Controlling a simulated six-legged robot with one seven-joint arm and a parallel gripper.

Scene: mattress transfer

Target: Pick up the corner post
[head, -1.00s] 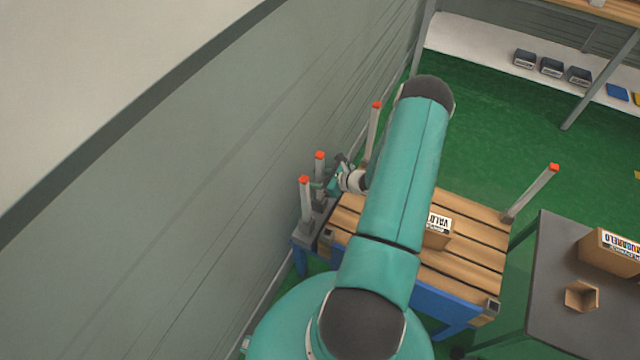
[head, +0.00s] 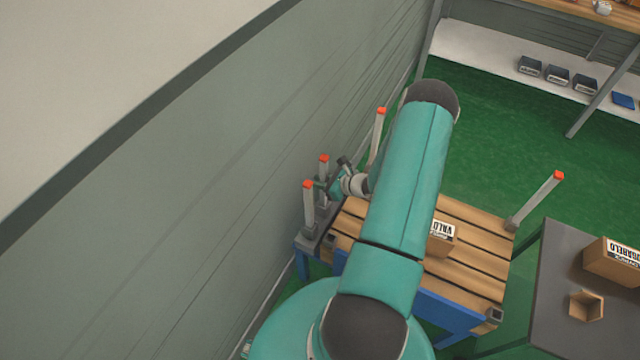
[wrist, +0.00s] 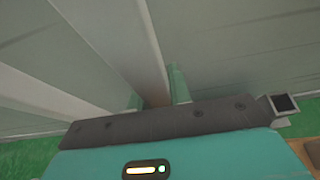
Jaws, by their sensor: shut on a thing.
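Several grey corner posts with orange tops show in the head view. Two stand close together at the left end of the wooden slatted table: a nearer post (head: 309,208) and a farther post (head: 323,172). My gripper (head: 321,184) reaches in from the right at the farther one. In the wrist view, my gripper (wrist: 157,92) has its teal fingers on either side of a pale corner post (wrist: 148,55) and is shut on it. The post looks upright in the head view. Its lower end is hidden in the wrist view. Another pale bar (wrist: 45,93) passes at left.
The slatted table (head: 470,262) carries a small carton (head: 440,240). Other posts stand at its back (head: 378,135) and right corner (head: 537,200). A grey wall (head: 200,180) runs close along the left. A dark table (head: 560,250) with boxes stands at right. Green floor lies behind.

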